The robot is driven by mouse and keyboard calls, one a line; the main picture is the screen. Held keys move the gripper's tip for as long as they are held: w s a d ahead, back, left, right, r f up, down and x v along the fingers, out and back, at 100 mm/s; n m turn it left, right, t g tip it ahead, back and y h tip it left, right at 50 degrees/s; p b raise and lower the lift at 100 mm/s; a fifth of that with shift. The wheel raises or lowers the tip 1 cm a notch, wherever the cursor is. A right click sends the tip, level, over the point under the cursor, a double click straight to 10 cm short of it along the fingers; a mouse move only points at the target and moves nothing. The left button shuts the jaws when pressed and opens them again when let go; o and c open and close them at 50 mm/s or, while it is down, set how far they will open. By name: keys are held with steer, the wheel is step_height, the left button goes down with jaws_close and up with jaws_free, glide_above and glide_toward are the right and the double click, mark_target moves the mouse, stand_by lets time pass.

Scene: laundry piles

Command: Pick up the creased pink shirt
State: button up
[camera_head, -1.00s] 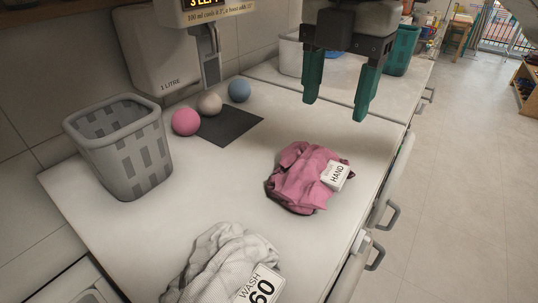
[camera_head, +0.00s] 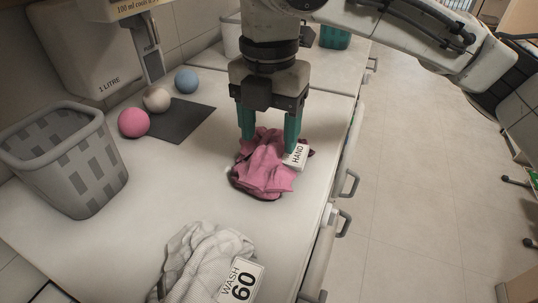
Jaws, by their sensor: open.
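The creased pink shirt (camera_head: 264,168) lies crumpled on the white counter (camera_head: 190,185), near its right edge. A white tag reading HAND (camera_head: 297,156) lies on its right side. My gripper (camera_head: 269,144) points down at the shirt's far side with its two green fingers apart. One finger is at the shirt's far left and the other is beside the tag, with pink cloth showing between them. I cannot tell whether the fingertips touch the cloth or the counter.
A pale checked cloth (camera_head: 200,262) with a WASH 60 tag (camera_head: 241,283) lies at the front. A grey basket (camera_head: 66,160) stands at left. Pink (camera_head: 134,122), beige (camera_head: 156,99) and blue (camera_head: 186,81) balls sit by a dark mat (camera_head: 178,125). The counter left of the shirt is clear.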

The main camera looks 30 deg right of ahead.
steer(key=shift+f, duration=0.8)
steer(key=shift+c, duration=0.3)
jaws_close()
